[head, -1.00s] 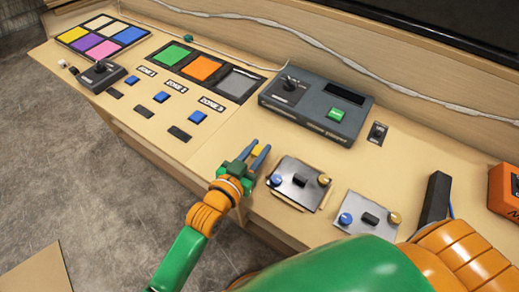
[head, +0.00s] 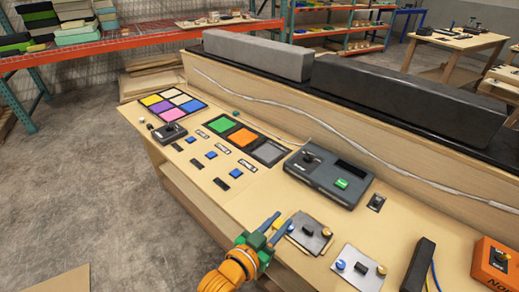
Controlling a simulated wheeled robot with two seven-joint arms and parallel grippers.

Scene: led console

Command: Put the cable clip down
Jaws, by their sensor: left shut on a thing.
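My left gripper (head: 281,222) is low in the middle of the head view, over the front part of the console just left of a metal knob plate. Its blue-grey fingers are shut on a small yellow piece, the cable clip (head: 279,226), which shows only partly between them. I cannot tell whether the clip touches the console top. A white cable (head: 290,128) runs along the console's back panel. My right gripper is not in view.
Two knob plates (head: 310,234) (head: 357,267) lie right of the gripper. A grey control box (head: 328,182) stands behind it. A black holder (head: 417,264) and an orange box (head: 494,262) stand at right. Bare console top (head: 232,205) lies to the left.

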